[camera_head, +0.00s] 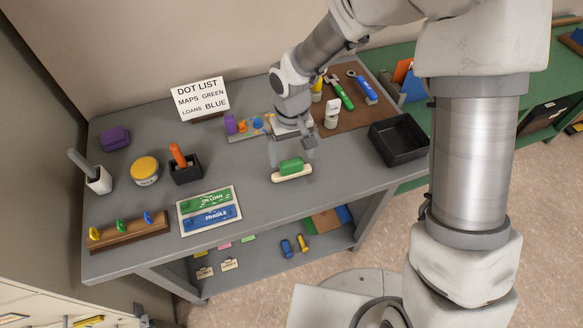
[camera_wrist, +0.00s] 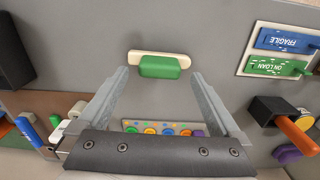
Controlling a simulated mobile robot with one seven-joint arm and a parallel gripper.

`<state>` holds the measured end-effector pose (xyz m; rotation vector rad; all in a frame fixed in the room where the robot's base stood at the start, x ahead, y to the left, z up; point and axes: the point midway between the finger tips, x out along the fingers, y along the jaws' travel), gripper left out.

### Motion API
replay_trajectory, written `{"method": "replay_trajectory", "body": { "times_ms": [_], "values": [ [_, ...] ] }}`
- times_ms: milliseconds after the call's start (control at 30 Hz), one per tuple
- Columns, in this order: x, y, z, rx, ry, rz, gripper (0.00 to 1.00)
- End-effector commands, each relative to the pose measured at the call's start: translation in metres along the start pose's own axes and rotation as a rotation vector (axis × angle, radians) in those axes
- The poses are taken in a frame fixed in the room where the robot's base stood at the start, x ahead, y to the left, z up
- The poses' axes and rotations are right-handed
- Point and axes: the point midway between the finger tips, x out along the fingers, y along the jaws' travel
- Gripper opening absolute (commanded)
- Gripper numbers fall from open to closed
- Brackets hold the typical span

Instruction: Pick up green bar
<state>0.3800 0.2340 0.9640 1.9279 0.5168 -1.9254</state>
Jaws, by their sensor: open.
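A green bar (camera_head: 291,165) with rounded ends lies on a cream base piece (camera_head: 291,174) on the grey worktable, near its front edge. In the wrist view the green bar (camera_wrist: 160,66) and its cream base (camera_wrist: 138,57) lie just beyond and between the two fingertips. My gripper (camera_head: 294,150) is open and points down above the bar. Its fingers (camera_wrist: 160,76) stand wide apart, with nothing held between them. A green ON LOAN plate (camera_head: 208,199) sits with a blue FRAGILE plate on a white board (camera_head: 182,219).
A purple piece and coloured dot strip (camera_head: 258,126) lie behind the gripper. A black tray (camera_head: 400,140) and tool board (camera_head: 350,112) stand to the right. A black holder (camera_head: 186,171), yellow-lidded jar (camera_head: 145,170) and wooden peg rack (camera_head: 130,233) are left.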

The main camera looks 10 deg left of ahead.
Motion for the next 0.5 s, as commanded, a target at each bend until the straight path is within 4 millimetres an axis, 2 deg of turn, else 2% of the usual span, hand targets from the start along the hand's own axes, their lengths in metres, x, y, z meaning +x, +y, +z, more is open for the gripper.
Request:
{"method": "replay_trajectory", "body": {
  "times_ms": [233,500],
  "values": [
    [0.034,0.000,-0.003,0.000,-0.004,0.000,1.00],
    [0.043,0.000,-0.004,0.000,0.000,0.000,1.00]
  ]
}}
